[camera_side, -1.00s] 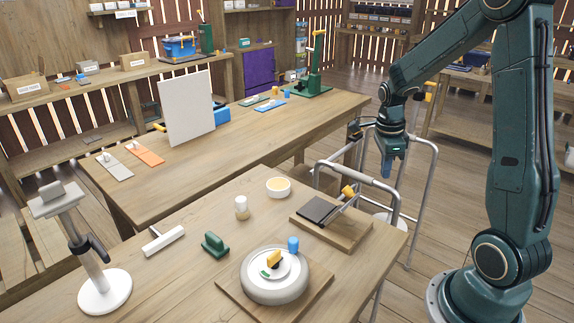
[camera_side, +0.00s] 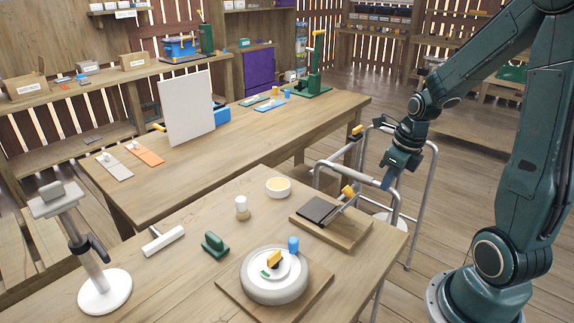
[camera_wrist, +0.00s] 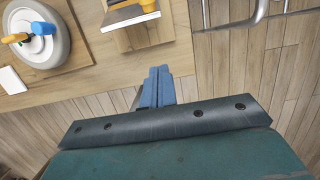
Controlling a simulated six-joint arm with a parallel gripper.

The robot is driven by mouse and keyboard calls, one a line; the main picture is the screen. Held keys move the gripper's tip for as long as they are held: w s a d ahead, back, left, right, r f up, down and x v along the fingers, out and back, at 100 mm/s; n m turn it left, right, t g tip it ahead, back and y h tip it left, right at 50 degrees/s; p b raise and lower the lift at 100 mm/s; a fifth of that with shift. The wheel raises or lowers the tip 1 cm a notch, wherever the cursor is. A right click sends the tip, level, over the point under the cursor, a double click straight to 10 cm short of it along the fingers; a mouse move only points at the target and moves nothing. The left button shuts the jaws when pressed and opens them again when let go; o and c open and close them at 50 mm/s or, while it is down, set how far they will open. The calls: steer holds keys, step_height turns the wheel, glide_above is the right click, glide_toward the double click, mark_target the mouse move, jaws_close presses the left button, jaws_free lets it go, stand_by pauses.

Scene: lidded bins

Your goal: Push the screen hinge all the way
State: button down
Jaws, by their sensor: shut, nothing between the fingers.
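A hinged piece stands on a wooden board (camera_side: 351,240) at the right end of the front table. It has a dark flat panel (camera_side: 317,208), a metal arm and a yellow grip (camera_side: 348,191). I take it for the screen hinge, but cannot be certain. In the wrist view, the panel (camera_wrist: 128,16) and the board (camera_wrist: 153,34) show at the top, cut off by the picture edge. My gripper (camera_side: 387,184) has blue fingers, shut and empty. It is tilted, to the right of the board and apart from it. The fingers (camera_wrist: 157,75) point toward the board in the wrist view.
A grey metal walking frame (camera_side: 420,205) stands close around my gripper. On the front table are a round grey turntable (camera_side: 270,290), a green block (camera_side: 215,245), a small jar (camera_side: 241,208) and a white bowl (camera_side: 278,187). A white panel (camera_side: 186,107) stands on the rear table.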

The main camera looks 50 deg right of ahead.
mark_target(352, 190)
steer(key=shift+x, duration=4.8)
steer(key=shift+w+f, duration=0.1)
steer(key=shift+w, duration=0.15)
steer(key=shift+w+r, duration=0.5)
steer(key=shift+w, duration=0.25)
steer(key=shift+w+r, duration=0.5)
steer(key=shift+w, duration=0.25)
steer(key=shift+w+r+g, duration=0.4)
steer(key=shift+w+g, duration=0.35)
steer(key=shift+g, duration=0.05)
steer(key=shift+w+r+g, duration=0.4)
steer(key=shift+w+g, duration=0.3)
steer(key=shift+g, duration=0.1)
steer(key=shift+w+r, duration=0.3)
steer(key=shift+w, duration=0.35)
steer(key=shift+s, duration=0.1)
